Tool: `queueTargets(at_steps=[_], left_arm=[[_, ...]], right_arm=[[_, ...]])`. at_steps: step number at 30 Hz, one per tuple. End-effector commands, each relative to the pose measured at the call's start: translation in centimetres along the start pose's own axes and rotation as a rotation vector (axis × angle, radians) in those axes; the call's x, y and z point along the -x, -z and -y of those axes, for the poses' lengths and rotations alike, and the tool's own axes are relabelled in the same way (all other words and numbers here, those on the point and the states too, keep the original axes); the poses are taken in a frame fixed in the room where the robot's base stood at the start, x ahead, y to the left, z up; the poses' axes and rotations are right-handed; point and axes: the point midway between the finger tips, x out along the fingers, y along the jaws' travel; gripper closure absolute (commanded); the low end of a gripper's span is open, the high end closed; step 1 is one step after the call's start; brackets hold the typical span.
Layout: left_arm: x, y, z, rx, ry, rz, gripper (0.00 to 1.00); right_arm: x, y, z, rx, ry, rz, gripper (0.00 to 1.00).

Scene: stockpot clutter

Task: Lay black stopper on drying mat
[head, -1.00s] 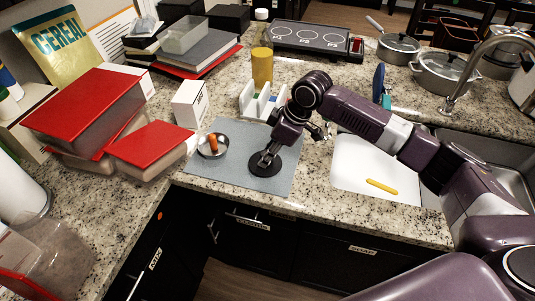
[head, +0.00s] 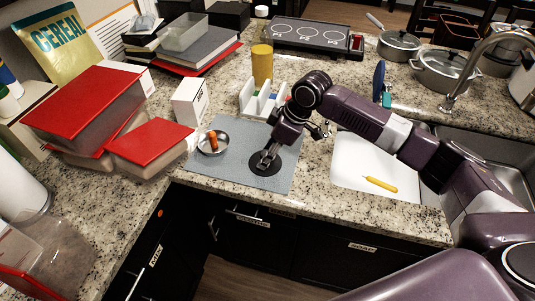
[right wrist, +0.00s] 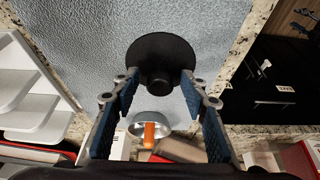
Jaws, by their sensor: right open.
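The black stopper (head: 262,170) is a round disc with a knob, lying on the grey drying mat (head: 228,182) near the mat's front right part. In the right wrist view the stopper (right wrist: 158,48) lies flat on the mat (right wrist: 85,35), its knob towards the camera. My right gripper (head: 269,157) is just above it, pointing down. Its two blue-padded fingers are spread in the right wrist view (right wrist: 160,82), one on each side of the knob with gaps between. My left gripper is not in view.
A metal bowl (head: 224,150) with an orange item stands on the mat's left part. A white rack (head: 247,103) is behind the mat. A white board (head: 350,165) with a yellow-handled item (head: 380,184) lies to the right, beside the sink.

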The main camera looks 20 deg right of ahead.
Motion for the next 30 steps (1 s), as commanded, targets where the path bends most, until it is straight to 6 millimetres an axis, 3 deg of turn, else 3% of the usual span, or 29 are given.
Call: queueTargets(at_steps=[16,21,30], left_arm=[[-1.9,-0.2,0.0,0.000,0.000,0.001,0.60],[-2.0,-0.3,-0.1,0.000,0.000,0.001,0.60],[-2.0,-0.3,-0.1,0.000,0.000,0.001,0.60]], right_arm=[[10.2,0.0,-0.1,-0.001,-0.002,-0.002,0.59],[11.6,0.0,-0.1,-0.001,-0.001,-0.001,0.59],[11.9,0.0,0.0,-0.001,0.000,0.000,0.59]])
